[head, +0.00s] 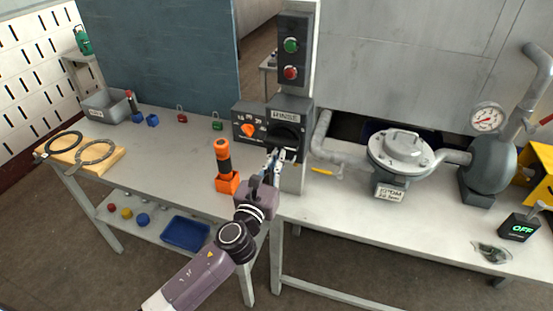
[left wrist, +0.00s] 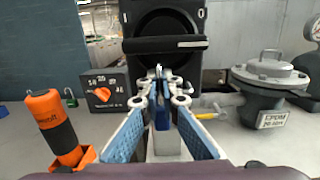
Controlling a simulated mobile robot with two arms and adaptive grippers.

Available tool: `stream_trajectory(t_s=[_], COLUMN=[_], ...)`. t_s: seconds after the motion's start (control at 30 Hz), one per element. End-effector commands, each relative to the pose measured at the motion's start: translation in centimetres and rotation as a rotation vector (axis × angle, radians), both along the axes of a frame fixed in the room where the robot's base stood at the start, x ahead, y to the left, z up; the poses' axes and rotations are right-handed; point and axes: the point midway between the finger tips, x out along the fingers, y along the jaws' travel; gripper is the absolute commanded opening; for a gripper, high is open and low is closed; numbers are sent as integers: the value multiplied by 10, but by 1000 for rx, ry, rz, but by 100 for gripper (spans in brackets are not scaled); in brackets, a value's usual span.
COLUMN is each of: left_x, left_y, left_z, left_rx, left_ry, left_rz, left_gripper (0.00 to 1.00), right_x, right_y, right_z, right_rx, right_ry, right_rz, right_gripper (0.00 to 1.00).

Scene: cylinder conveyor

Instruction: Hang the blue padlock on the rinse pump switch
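The rinse switch is a black box labelled RINSE (head: 287,132) with a dark rotary handle, on the grey post. It fills the top of the left wrist view (left wrist: 165,22), with the handle lying level. My left gripper (head: 274,155) is just in front of and below this switch. In the left wrist view its fingers (left wrist: 160,100) are closed around a blue padlock (left wrist: 162,119), whose metal shackle points up towards the switch. The fingers partly hide it, and I cannot tell whether the shackle touches the switch. My right gripper is not in view.
An orange-and-black tool in an orange holder (head: 227,182) stands left of my gripper. A selector box with an orange knob (head: 247,128) adjoins the switch. Red (head: 182,118) and green (head: 217,126) padlocks lie further back. A pump (head: 400,150) stands at right.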

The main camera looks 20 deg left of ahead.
Motion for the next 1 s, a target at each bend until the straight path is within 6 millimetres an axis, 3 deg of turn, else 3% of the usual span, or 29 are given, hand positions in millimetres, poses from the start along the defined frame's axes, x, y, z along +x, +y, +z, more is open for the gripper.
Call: stream_trajectory(t_s=[0.03, 0.23, 0.57, 0.73, 1.0], left_x=[-7, -7, -11, -33, -88], left_y=[-2, -2, -2, -1, 3], left_z=[-39, -39, -39, -35, -21], left_rx=[-2, -1, -2, -1, -1], left_ry=[67, 68, 68, 58, 27], left_rz=[1, 1, 0, -1, 2], left_gripper=[0, 25, 25, 25, 25], right_x=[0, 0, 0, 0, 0], right_y=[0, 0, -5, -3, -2], right_z=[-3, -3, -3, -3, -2], right_rx=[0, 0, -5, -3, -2], right_ry=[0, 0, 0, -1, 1], right_rz=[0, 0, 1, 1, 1], right_gripper=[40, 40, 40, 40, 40])
